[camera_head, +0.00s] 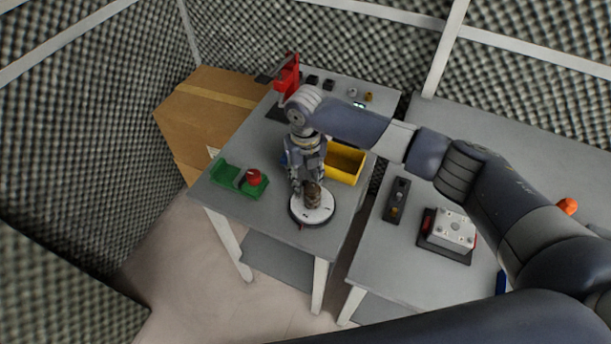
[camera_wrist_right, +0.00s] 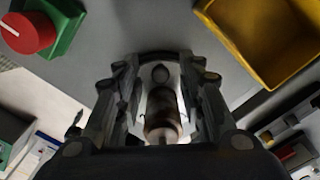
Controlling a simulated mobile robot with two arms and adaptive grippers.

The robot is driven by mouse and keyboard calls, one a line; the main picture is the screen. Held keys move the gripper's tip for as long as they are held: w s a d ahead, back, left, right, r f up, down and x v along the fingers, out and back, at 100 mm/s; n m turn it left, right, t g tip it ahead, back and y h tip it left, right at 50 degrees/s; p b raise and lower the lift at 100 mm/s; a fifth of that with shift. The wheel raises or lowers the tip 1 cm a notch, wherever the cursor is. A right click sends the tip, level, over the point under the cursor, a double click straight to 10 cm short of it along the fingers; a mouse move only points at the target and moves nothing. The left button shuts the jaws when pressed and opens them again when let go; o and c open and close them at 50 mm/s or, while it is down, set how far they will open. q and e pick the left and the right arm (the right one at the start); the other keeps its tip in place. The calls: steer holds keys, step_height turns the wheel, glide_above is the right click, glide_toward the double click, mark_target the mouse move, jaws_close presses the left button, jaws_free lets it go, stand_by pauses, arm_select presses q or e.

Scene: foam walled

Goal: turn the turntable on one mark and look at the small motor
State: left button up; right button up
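The turntable (camera_head: 325,210) is a white disc with a dark rim near the front edge of the left table. The small motor (camera_head: 313,196), a brownish cylinder, stands on it. My right gripper (camera_head: 304,180) reaches down over the turntable, close to the motor. In the right wrist view the motor (camera_wrist_right: 161,112) shows between the two fingers, with a light gap visible at each side, so the gripper looks open around it. The fingers hide part of the disc and its marks. My left gripper is not in view.
A green block with a red knob (camera_head: 253,177) stands left of the turntable, and a yellow bin (camera_head: 344,164) behind it to the right. A red stand (camera_head: 288,76) is at the back. A second table on the right bears a grey-white box (camera_head: 453,230).

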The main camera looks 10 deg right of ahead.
step_height(320, 180, up, 12)
stand_by(0.6)
steer(key=shift+s, duration=0.1)
